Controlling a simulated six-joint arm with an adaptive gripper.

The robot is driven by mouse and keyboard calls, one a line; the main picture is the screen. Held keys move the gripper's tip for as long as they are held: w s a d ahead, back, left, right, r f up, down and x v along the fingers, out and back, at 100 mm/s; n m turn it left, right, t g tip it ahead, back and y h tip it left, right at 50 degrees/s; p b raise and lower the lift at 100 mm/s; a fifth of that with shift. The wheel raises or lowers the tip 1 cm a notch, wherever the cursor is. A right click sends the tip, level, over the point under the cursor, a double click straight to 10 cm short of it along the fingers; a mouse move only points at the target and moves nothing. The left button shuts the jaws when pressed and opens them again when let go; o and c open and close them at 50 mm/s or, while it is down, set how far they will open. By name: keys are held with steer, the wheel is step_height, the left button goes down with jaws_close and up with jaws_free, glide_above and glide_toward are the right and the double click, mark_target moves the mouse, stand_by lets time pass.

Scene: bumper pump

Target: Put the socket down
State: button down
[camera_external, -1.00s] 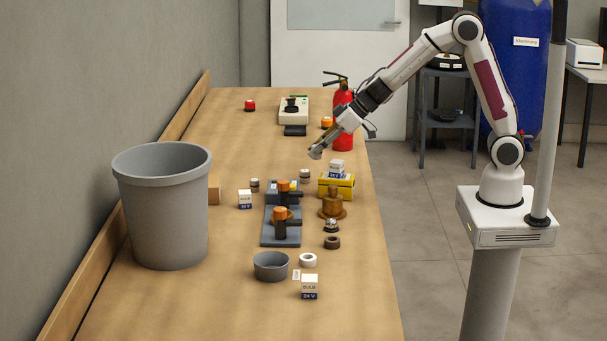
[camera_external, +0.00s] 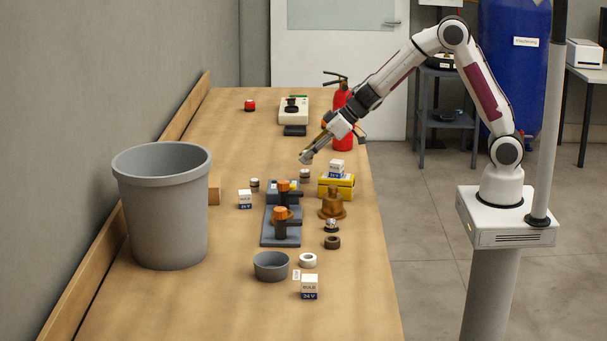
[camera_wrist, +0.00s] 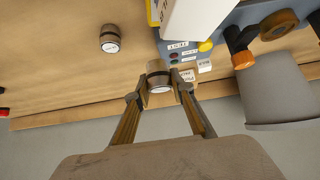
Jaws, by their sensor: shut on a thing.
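My gripper (camera_external: 306,158) hangs above the table, just above and beside a small socket (camera_external: 305,175) standing there. In the wrist view my gripper (camera_wrist: 160,80) is shut on a small dark cylindrical socket with a pale end face (camera_wrist: 159,88). The held socket is small and hard to make out in the external view. A similar socket stands at upper left in the wrist view (camera_wrist: 110,39). Another small socket (camera_external: 255,185) stands further left on the table, beside the blue-grey test fixture (camera_external: 270,197).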

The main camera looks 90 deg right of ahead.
steer(key=shift+w+d+f, duration=0.2)
steer(key=shift+w+d, duration=0.25)
steer(key=shift+w, duration=0.2)
steer(key=w+d, duration=0.4)
steer(key=w, duration=0.4)
steer(key=w+d+r, duration=0.1)
steer(key=w+d, duration=0.4)
steer(key=w, duration=0.2)
steer(key=shift+w, duration=0.35)
steer(key=shift+r, duration=0.1)
steer(key=shift+f, duration=3.15)
steer(key=shift+f, duration=1.85)
